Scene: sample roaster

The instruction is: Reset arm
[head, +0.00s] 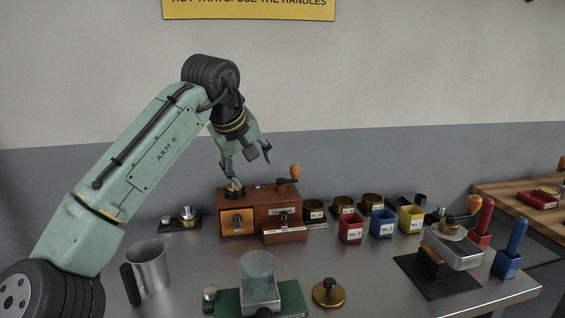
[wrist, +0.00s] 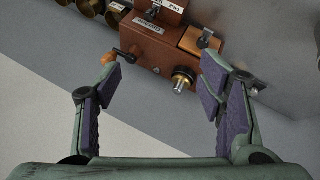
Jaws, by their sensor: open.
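My gripper (head: 246,160) is open and empty in the head view. It hangs above the wooden roaster box (head: 262,205) at the back of the steel counter, with its fingers pointing down. In the wrist view my gripper (wrist: 158,98) shows two spread fingers with purple pads and nothing between them. The box (wrist: 155,40) shows beyond the fingertips, with a brass knob (wrist: 182,80) on its top. I cannot tell from the head view whether a fingertip touches the brass knob (head: 235,187); in the wrist view the knob appears apart from both fingers.
A metal jug (head: 150,268), a green-based device (head: 285,300) and a brass tamper (head: 328,292) stand in front. Red (head: 350,228), blue (head: 382,223) and yellow (head: 411,218) cups stand right of the box. A metal tray on a stand (head: 452,250) is farther right. The space above the counter looks clear.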

